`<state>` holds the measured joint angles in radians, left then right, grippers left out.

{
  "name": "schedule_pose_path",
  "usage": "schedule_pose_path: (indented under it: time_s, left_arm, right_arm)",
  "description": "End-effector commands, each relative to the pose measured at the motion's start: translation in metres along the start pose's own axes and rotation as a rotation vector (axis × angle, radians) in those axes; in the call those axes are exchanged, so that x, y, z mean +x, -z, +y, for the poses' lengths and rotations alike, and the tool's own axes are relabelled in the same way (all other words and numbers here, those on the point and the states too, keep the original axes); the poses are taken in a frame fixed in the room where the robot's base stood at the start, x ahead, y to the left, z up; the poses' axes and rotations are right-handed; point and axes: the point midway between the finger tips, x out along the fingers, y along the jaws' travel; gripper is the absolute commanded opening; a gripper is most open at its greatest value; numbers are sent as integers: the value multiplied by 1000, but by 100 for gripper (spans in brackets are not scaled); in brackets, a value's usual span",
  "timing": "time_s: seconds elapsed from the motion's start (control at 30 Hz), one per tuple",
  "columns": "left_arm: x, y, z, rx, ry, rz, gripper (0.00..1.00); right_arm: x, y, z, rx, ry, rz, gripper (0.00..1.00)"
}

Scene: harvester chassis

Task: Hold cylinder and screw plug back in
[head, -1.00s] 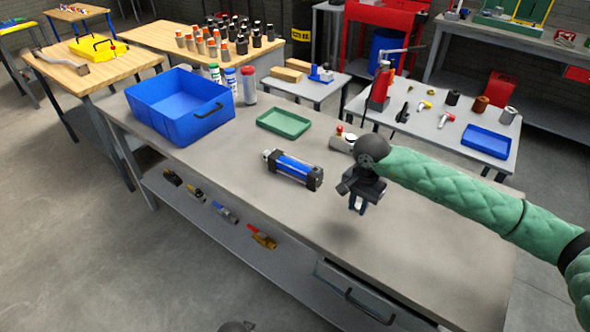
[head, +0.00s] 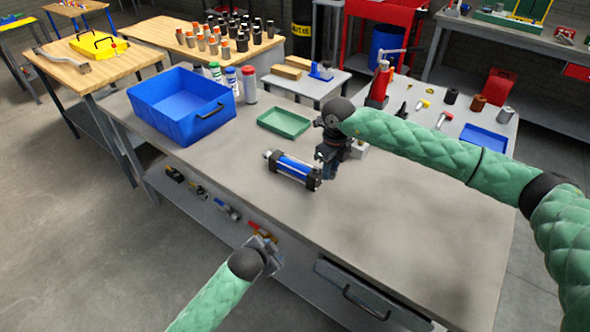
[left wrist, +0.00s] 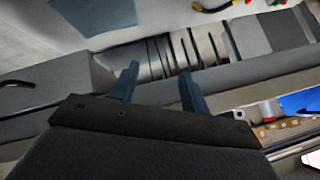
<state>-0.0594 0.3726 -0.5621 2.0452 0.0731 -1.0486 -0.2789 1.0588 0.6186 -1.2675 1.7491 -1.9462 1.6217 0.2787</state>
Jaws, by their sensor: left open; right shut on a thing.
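The blue cylinder (head: 292,167) with dark end blocks lies on the grey bench, its rod end pointing left. My right gripper (head: 329,174) is down at its right end block and shut on it; the fingers largely hide the contact. I cannot make out a separate plug. My left gripper (head: 268,250) is at the bench's front edge, well in front of the cylinder. In the left wrist view its two fingers (left wrist: 160,87) stand apart with nothing held between them.
A blue bin (head: 172,122) and a green tray (head: 284,122) stand behind the cylinder. A grey fixture (head: 358,149) sits just behind my right gripper. Several valves and fittings lie on the lower shelf (head: 185,205). The bench is clear right of the cylinder.

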Motion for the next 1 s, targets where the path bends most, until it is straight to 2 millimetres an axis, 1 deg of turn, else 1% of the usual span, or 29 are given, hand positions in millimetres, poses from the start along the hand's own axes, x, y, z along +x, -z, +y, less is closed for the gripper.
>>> schedule_pose_path:
  time_s: [0.03, 0.1, 0.4, 0.5, 0.6, 0.77, 1.0]
  left_arm:
    - [-7, 12, -8, 31, 9, 17, 46]
    - [-13, 26, -14, 67, 16, 39, 46]
    - [-36, 72, -38, 217, 48, 119, 46]
    - [-40, 88, -47, 283, 62, 148, 46]
    - [-40, 99, -54, 349, 75, 174, 46]
    - [-36, 113, -67, 457, 95, 210, 46]
    - [-26, 130, -97, 655, 138, 260, 46]
  right_arm:
    - [-7, -7, 0, 75, 3, 0, 0]
    - [-11, -14, -2, 185, 4, 0, 0]
    - [-28, -39, -6, 580, 14, -4, 0]
    - [-33, -46, -7, 695, 17, -5, 0]
    - [-36, -50, -8, 773, 19, -7, 0]
    - [-38, -54, -9, 846, 21, -8, 0]
    - [-42, -59, -10, 922, 24, -11, 0]
